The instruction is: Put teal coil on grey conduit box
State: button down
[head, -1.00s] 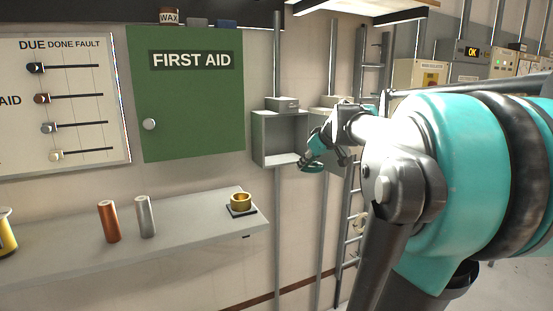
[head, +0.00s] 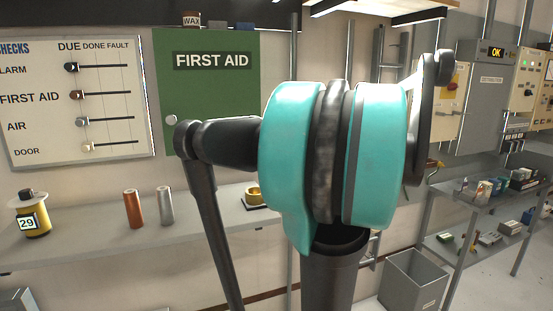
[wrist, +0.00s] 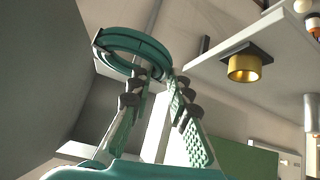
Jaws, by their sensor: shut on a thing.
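The teal coil (wrist: 118,46), a flat ring, shows at the upper left of the wrist view. My gripper (wrist: 155,76) is shut on the near edge of the coil, with its fingertips at the ring's rim. In the head view my arm's big teal joint stands in front, so the gripper and coil are hidden there. The grey conduit box on the wall pipes is also hidden behind my arm in the head view. A large grey surface fills the left of the wrist view; I cannot tell whether it is that box.
A wall shelf (head: 95,238) carries a yellow spool (head: 31,222), a copper cylinder (head: 133,209), a silver cylinder (head: 165,206) and a brass ring (head: 253,193). A green first aid cabinet (head: 212,105) hangs above. A grey bin (head: 412,282) and loaded racks stand at right.

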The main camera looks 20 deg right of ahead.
jog(key=shift+w, duration=0.2)
jog(key=w+a, duration=0.1)
jog(key=w, duration=0.4)
jog(key=w+a, duration=0.1)
jog(key=w, duration=0.5)
jog(key=w+a, duration=0.1)
jog(key=w, duration=0.5)
jog(key=shift+w, duration=0.2)
jog(key=shift+f, duration=0.8)
jog(key=shift+f, duration=0.15)
jog(key=c, duration=1.4)
grip_release()
